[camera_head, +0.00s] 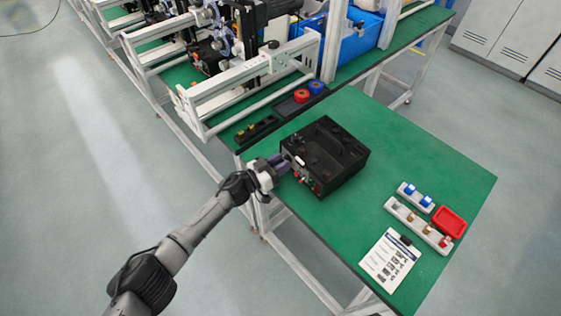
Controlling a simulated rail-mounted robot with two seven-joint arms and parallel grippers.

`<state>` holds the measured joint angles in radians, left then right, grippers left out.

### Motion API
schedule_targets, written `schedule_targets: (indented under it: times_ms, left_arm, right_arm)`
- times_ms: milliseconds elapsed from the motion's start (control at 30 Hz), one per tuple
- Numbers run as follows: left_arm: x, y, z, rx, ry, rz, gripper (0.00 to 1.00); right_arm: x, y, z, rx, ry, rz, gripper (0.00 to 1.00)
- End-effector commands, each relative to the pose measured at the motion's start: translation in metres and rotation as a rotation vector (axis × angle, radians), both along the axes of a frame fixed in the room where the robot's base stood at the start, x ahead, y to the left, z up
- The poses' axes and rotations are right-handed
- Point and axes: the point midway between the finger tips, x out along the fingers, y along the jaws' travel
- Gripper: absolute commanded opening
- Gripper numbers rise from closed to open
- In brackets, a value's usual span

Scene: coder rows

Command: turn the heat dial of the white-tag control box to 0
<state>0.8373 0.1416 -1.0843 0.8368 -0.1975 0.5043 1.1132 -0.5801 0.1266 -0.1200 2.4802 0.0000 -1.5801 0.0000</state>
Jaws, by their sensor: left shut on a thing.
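The black control box (345,152) stands near the left corner of the green table. Its front panel faces the lower left and carries a small white tag (299,160) and small red and pale controls. My left gripper (284,165) reaches in from the left, with its fingers against the upper left part of this panel. It is shut on a dial there, which the fingers hide. The dial's pointer and scale cannot be read. My right gripper is not in view.
On the green table (420,155), a red tray (450,222), two pale holders (418,225) with small parts and a printed sheet (390,261) lie at the right. An aluminium frame (250,72) and blue bin (352,45) stand behind. The table's middle is clear.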

Motion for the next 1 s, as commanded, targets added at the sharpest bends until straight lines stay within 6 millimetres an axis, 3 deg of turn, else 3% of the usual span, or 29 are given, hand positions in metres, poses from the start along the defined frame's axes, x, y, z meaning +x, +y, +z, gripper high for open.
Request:
schedule_targets:
  times_ms: [300, 333, 600, 867, 1000]
  left_arm:
    - [0.0, 0.0, -0.001, 0.0, 0.001, 0.0, 0.06]
    - [0.0, 0.0, -0.001, 0.0, 0.001, 0.0, 0.31]
    - [0.0, 0.0, 0.0, 0.001, 0.001, 0.0, 0.56]
    - [-0.001, 0.002, 0.0, 0.001, 0.001, 0.0, 0.56]
    - [-0.007, 0.013, 0.001, 0.001, 0.001, 0.002, 0.56]
  right_arm:
    - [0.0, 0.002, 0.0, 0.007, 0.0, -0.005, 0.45]
    - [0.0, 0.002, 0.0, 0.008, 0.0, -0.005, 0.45]
    - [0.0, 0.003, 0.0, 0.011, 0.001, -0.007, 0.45]
    - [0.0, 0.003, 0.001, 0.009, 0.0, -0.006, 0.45]
    - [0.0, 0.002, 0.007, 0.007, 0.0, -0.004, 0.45]
